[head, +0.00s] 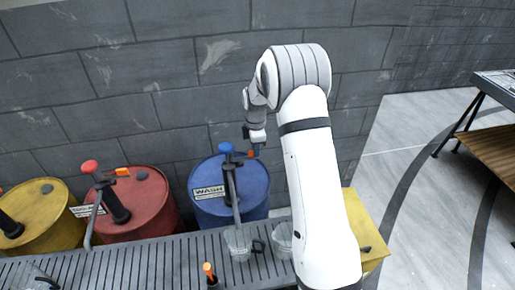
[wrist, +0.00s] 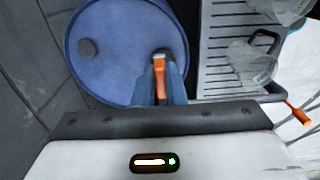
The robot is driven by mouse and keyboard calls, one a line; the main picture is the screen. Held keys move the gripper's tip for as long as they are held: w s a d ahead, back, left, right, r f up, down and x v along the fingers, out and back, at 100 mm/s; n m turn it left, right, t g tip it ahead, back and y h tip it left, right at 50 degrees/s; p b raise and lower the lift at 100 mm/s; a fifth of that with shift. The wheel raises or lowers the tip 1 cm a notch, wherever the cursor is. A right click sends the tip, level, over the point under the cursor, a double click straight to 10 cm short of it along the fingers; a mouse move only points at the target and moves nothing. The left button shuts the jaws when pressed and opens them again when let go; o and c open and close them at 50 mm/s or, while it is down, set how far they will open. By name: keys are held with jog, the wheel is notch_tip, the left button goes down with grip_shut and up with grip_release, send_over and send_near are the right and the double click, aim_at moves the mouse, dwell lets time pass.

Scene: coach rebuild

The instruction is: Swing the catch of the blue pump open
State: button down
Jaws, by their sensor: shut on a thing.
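The blue pump (head: 228,150) stands on top of the blue drum (head: 207,207), which carries a WASH label. Its orange catch (head: 250,152) sticks out to the right of the pump head in the head view. In the wrist view the orange catch (wrist: 159,72) lies between the fingers of my gripper (wrist: 160,88), which is shut on it. In the head view my gripper (head: 257,149) is small and partly blends with the pump top. How far the catch is swung I cannot tell.
A red drum (head: 150,192) with a red pump and a yellow drum (head: 42,232) stand to the left. A slatted grey bench (head: 140,264) with clear jugs (head: 239,246) runs in front. A block wall rises close behind the drums.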

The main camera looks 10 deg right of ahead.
jog(key=shift+s+a+f+m+b, duration=0.1)
jog(key=shift+s+a+m+b, duration=0.1)
jog(key=shift+a+m+b, duration=0.2)
jog(key=shift+s+a+r+m+b, duration=0.1)
jog(key=shift+s+a+m+b, duration=0.55)
jog(key=shift+m+b, duration=1.1)
jog(key=shift+s+a+r+m+b, duration=0.15)
jog(key=shift+s+a+m+b, duration=0.55)
jog(key=shift+m, duration=2.1)
jog(key=shift+s+a+r+m+b, duration=0.1)
jog(key=shift+s+a+m+b, duration=0.55)
jog(key=shift+m+b, duration=1.1)
jog(key=shift+s+d+m+p, duration=0.1)
jog(key=shift+d+m+p, duration=0.05)
jog(key=shift+m+p, duration=0.4)
jog(key=c, duration=1.6)
grip_release()
jog(key=shift+f, duration=0.2)
jog(key=shift+o, duration=0.6)
